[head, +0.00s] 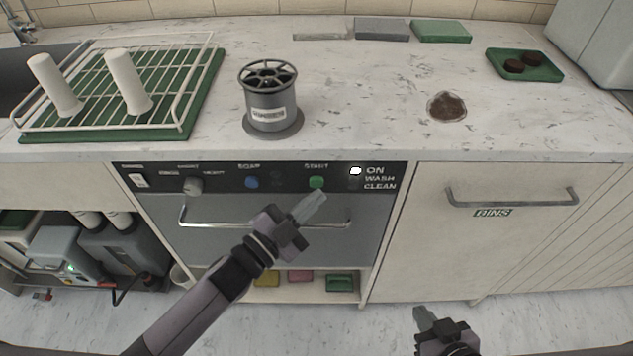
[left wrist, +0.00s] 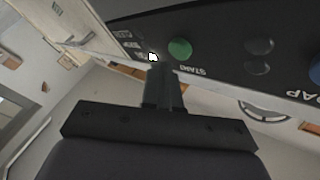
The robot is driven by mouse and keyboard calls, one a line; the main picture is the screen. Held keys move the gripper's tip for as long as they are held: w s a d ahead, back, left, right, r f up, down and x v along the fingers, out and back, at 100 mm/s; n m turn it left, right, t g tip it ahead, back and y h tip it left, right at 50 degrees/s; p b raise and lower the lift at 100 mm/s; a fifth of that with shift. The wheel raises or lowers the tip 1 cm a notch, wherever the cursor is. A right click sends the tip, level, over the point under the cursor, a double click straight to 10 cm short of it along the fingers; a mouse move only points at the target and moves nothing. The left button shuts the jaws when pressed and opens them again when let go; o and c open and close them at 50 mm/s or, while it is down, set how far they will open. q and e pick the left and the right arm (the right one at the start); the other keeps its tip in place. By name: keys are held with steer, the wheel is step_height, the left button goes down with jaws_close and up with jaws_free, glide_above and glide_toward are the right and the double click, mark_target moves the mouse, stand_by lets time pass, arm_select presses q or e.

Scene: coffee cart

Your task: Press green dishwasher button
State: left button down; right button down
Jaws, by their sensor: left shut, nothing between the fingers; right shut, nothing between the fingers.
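The green START button (head: 316,182) is on the dark control panel (head: 228,180) of the dishwasher, under the worktop. My left gripper (head: 318,197) is shut and empty, its tips just below the green button in the head view. In the left wrist view the green button (left wrist: 180,49) shows just beyond and right of the fingertips (left wrist: 160,70). I cannot tell whether they touch it; a gap shows in the picture. A white lamp (head: 355,171) is lit beside ON. My right gripper (head: 424,312) is shut and empty, low in front of the BINS door.
A blue SOAP button (head: 252,183) and a knob (head: 193,186) sit left on the panel. The dishwasher handle (head: 205,224) runs below. A dish rack (head: 110,85), a grey cylinder (head: 269,95) and a green tray (head: 525,65) stand on the worktop. The BINS handle (head: 512,202) projects at right.

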arm_select(q)
steer(key=shift+w, duration=0.1)
steer(key=shift+w, duration=0.3)
steer(key=shift+w, duration=0.5)
stand_by(1.0)
steer(key=shift+s, duration=0.9)
steer(key=s+p, duration=0.2)
steer(key=s, duration=0.3)
